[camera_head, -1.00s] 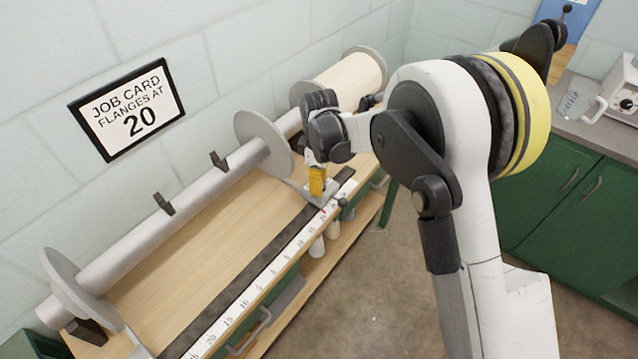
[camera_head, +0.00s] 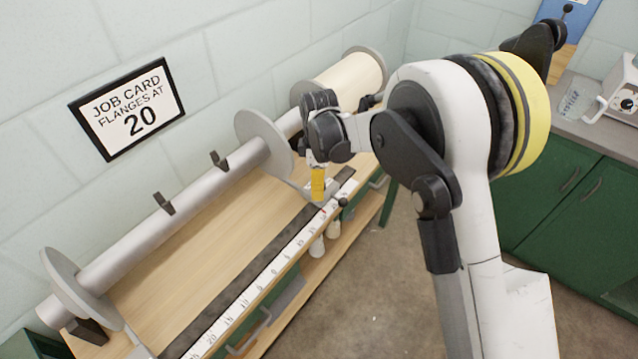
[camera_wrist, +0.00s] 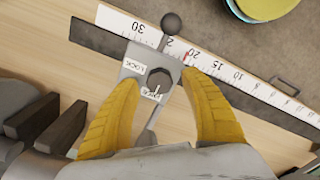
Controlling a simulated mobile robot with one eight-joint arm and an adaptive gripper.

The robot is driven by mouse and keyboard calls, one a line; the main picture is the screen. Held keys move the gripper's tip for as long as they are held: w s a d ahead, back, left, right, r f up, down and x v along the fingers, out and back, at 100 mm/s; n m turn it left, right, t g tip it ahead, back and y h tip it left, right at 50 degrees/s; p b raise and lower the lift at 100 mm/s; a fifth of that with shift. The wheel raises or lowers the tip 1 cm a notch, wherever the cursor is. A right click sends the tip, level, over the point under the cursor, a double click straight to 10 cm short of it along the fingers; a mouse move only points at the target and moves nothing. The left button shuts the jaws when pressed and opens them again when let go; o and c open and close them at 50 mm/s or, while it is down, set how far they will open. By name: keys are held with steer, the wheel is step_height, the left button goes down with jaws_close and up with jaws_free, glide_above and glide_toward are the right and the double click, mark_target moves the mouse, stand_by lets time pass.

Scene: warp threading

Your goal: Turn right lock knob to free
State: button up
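The right lock knob (camera_wrist: 159,77) is a dark round knob on a grey plate (camera_wrist: 140,56) in the wrist view. The plate has a LOCK label at the knob's left and a second label, mostly FREE-like, just below it. My gripper (camera_wrist: 160,80) is open, with one yellow finger on each side of the knob and a visible gap to it on both sides. In the head view my gripper (camera_head: 318,186) points down over the right end of the scale and hides the knob. The right flange (camera_head: 264,144) stands on the silver beam behind it.
A ball-topped rod (camera_wrist: 172,22) rises at the plate's far edge in the wrist view. The white scale (camera_head: 262,275) and a dark rail (camera_head: 240,283) run along the bench front. A cream roll (camera_head: 345,82) stands behind my wrist. The bench top (camera_head: 190,265) is clear on the left.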

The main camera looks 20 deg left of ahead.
step_height(320, 180, up, 12)
stand_by(0.6)
steer(key=shift+d, duration=0.1)
steer(key=s+d+r+m+t, duration=0.1)
steer(key=s+d+r+m, duration=0.2)
steer(key=d, duration=0.4)
steer(key=s+d+r+m+t+y, duration=0.1)
steer(key=d+r+m, duration=0.35)
steer(key=d, duration=0.25)
steer(key=s+d+r+m+t, duration=0.1)
steer(key=s+d+r+m, duration=0.2)
steer(key=d, duration=0.4)
steer(key=s+d+f+m+t+h, duration=0.1)
steer(key=s+d+m+t, duration=0.3)
steer(key=s+d+m, duration=0.6)
steer(key=s+d, duration=0.3)
steer(key=shift+d, duration=0.35)
